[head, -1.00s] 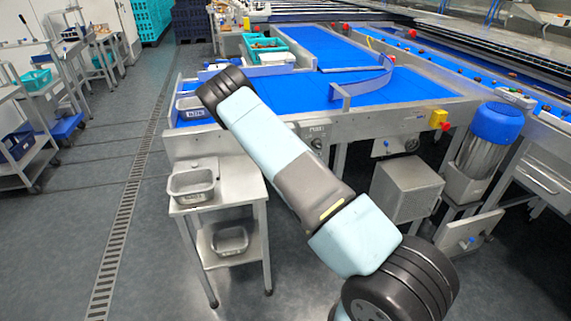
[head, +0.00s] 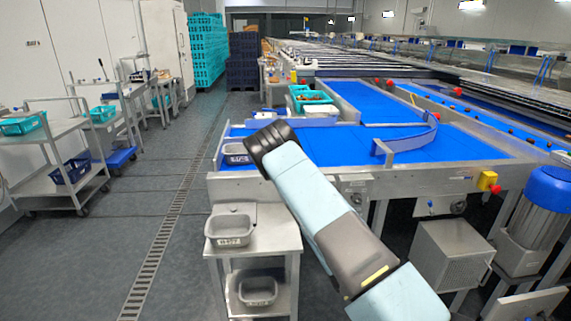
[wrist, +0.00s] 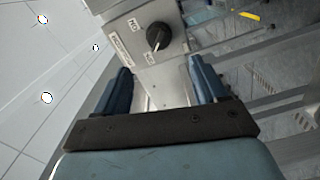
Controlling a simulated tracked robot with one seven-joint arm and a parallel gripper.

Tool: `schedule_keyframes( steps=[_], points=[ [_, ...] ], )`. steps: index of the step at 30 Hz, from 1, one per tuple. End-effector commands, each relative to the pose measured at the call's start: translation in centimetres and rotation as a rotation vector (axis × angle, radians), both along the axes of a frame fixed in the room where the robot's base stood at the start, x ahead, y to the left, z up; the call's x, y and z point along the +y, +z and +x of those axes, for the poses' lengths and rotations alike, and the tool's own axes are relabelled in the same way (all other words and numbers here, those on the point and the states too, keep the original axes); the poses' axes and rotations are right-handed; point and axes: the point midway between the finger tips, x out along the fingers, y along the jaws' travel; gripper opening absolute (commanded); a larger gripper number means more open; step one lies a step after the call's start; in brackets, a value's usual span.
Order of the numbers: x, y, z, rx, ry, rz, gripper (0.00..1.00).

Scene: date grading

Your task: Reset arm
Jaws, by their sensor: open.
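My arm (head: 330,210) reaches from the bottom edge of the head view up to the left, its dark joint in front of the blue conveyor's near left corner. My gripper is hidden in the head view. In the wrist view my gripper (wrist: 162,86) is open, with its two blue fingers apart and nothing between them. Beyond the fingers is a metal box with a black rotary knob (wrist: 158,36) and small labels. I cannot tell the distance from the fingertips to the box.
The blue conveyor (head: 460,143) fills the middle. A small steel stand (head: 275,238) bears a grey tub (head: 231,230), with another tub (head: 257,290) below. A blue-topped motor (head: 548,190) is at right. Carts stand at left; the floor (head: 110,240) between is open.

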Motion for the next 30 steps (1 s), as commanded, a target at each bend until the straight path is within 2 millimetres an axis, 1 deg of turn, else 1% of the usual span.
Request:
schedule_keyframes(
  steps=[9,15,23,30],
  points=[
    [-0.9,4.5,2.5,0.101,-0.129,0.228,0.71],
    [-1.3,7.7,3.2,0.179,-0.202,0.388,0.71],
    [-1.3,12.3,3.2,0.278,-0.273,0.584,0.71],
    [-1.1,16.9,2.0,0.370,-0.320,0.749,0.71]
  ],
)
